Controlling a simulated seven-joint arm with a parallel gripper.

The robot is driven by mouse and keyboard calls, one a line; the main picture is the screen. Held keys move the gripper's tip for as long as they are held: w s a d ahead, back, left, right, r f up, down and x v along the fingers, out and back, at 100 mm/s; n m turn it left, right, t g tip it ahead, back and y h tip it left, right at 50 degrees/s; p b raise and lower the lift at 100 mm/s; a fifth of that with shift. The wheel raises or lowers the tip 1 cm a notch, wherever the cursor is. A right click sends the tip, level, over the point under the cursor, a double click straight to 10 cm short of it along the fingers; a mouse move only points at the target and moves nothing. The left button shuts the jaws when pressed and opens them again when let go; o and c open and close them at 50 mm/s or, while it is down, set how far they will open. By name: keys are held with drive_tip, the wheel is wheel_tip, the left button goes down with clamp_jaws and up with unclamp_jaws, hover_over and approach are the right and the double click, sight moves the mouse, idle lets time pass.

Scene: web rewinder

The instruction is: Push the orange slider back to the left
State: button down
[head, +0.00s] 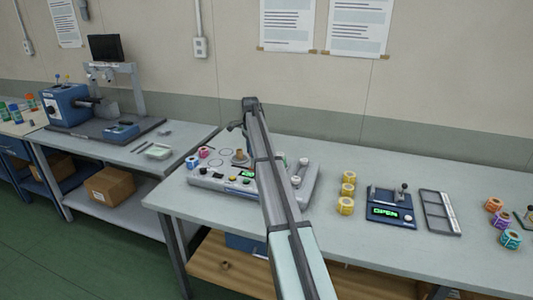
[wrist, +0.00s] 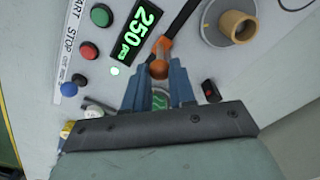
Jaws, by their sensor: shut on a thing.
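The orange slider (wrist: 160,60) is in the wrist view, an orange knob at the end of a dark slot beside the green "250" display (wrist: 136,34). My gripper (wrist: 159,72) is shut on the slider, with one blue fingertip on each side of the knob. The slider sits on the light grey rewinder panel (head: 208,181), which stands on the middle table in the head view. My arm crosses in front of the rewinder there, so the slider and fingertips cannot be made out in that view.
Green (wrist: 101,16), red (wrist: 89,50) and blue (wrist: 68,89) buttons lie left of the display. A spindle with a tan core (wrist: 237,26) stands at the upper right. A small red-and-black switch (wrist: 210,91) is close to the right finger. Yellow rolls (head: 346,205) stand right of the rewinder.

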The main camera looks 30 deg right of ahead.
drive_tip(key=w+a, duration=0.6)
drive_tip(key=shift+w, duration=0.15)
drive_tip(key=shift+a, duration=0.15)
drive_tip(key=c, duration=0.9)
unclamp_jaws()
drive_tip(key=shift+c, duration=0.2)
wheel_tip(320, 180, up, 14)
drive_tip(key=shift+f, duration=0.1)
